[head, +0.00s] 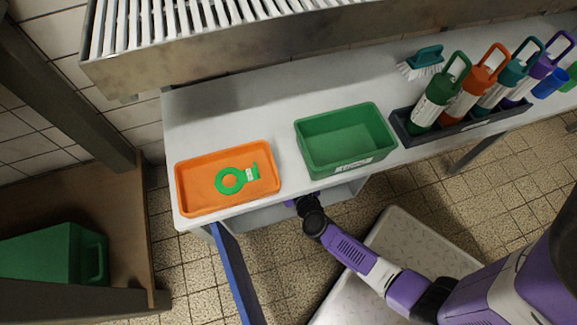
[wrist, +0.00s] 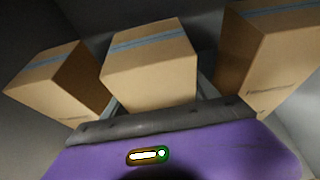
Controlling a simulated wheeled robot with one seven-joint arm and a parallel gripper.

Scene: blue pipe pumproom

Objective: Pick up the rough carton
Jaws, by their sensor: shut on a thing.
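In the wrist view, three brown cartons with blue tape stand side by side in a dim grey space. The middle carton (wrist: 150,65) is between the fingers of my gripper (wrist: 158,92), which is shut on it. Another carton (wrist: 62,78) is at the left and a third carton (wrist: 270,60) at the right, partly cut off by the frame. They look much alike; I cannot tell by surface which is rough. In the head view my arm reaches in under the worktable, and the gripper and cartons are hidden there.
The white worktable (head: 240,115) carries an orange tray (head: 187,200) with a green ring-shaped piece (head: 231,181), a green bin (head: 340,165), a brush (head: 424,62) and a dark rack (head: 450,130) of bottles. A blue door (head: 236,275) stands open below the table, left of my arm.

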